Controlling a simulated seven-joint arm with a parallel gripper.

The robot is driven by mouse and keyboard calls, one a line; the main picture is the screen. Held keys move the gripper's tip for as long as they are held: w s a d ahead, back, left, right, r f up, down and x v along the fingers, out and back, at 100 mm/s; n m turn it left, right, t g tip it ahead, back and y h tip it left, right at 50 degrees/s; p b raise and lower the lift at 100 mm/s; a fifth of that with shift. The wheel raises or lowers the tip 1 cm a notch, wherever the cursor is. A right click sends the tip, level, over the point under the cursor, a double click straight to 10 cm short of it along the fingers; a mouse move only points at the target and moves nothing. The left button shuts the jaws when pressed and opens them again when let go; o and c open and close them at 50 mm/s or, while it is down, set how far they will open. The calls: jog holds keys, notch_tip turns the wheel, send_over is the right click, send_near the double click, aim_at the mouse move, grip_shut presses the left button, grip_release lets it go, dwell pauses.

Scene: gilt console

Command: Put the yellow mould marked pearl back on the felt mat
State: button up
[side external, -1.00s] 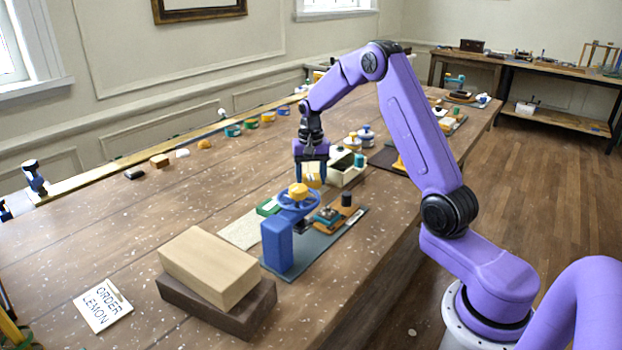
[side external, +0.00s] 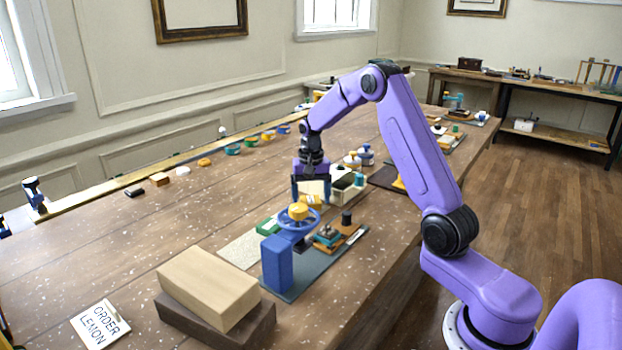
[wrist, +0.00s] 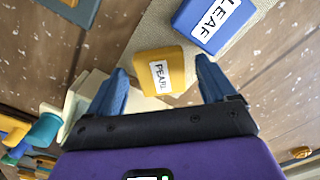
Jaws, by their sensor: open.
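The yellow mould marked PEARL (wrist: 158,74) lies label up at one end of the pale speckled felt mat (wrist: 143,38) in the wrist view. My gripper (wrist: 162,78) is open, with one blue finger on each side of the mould and gaps showing. A blue mould marked LEAF (wrist: 212,22) is beside it on the mat. In the side view my gripper (side external: 312,200) is low over the yellow mould (side external: 311,203), which it partly hides. The felt mat (side external: 240,250) runs towards the camera, with a green mould (side external: 268,226) on it.
A blue press with a handwheel (side external: 278,262) stands on a dark mat close in front of my gripper. A cream box (side external: 347,188) is just to the right. Stacked blocks (side external: 210,285) and an ORDER LEMON card (side external: 100,323) are nearer the camera.

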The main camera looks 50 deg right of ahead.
aim_at(311, 201)
notch_tip(311, 201, up, 11)
jog(key=shift+r, duration=0.2)
dwell(0.6)
jog(key=s+a+n+h, duration=0.3)
jog(key=s+a+n, duration=1.2)
jog(key=s, duration=0.4)
jog(key=s+a+f+n+y, duration=0.1)
jog(key=s+a+n, duration=0.2)
jog(key=s, duration=0.5)
jog(key=s+a+f+n+y, duration=0.2)
jog(key=s+a+n, duration=0.1)
jog(key=s, duration=0.6)
jog(key=shift+a+f+n, duration=0.25)
jog(key=shift+a+n, duration=0.05)
jog(key=shift+a, duration=0.4)
